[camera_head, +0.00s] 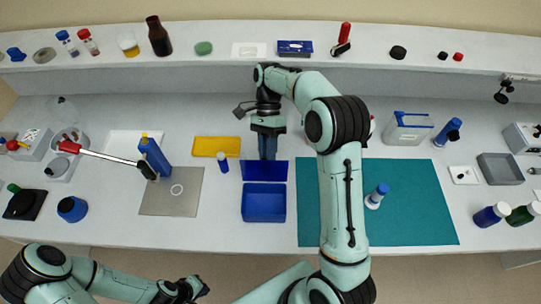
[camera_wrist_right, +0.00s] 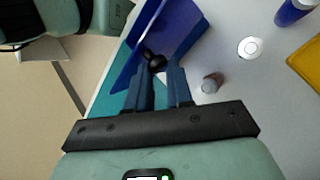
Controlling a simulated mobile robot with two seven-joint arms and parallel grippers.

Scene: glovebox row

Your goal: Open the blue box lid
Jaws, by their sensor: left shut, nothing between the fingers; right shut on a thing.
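The blue box (camera_head: 264,206) stands on the bench in the middle of the head view, and I see into its empty inside. Its blue lid (camera_head: 281,171) is raised along the box's far edge. My right gripper (camera_head: 267,156) reaches down from behind to the lid. In the right wrist view, my right gripper (camera_wrist_right: 158,75) is shut on a small black knob (camera_wrist_right: 154,62) on the blue lid (camera_wrist_right: 178,30). The fingers partly hide the knob. My left gripper (camera_head: 196,288) is shut and empty at the lower left, in front of the bench, away from the box.
A yellow tray (camera_head: 214,140) and a small blue-capped vial (camera_head: 222,164) stand left of the box. A grey plate (camera_head: 160,203) lies further left. A teal mat (camera_head: 415,205) lies to the right, partly under my right arm. A shelf (camera_head: 225,32) runs along the back.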

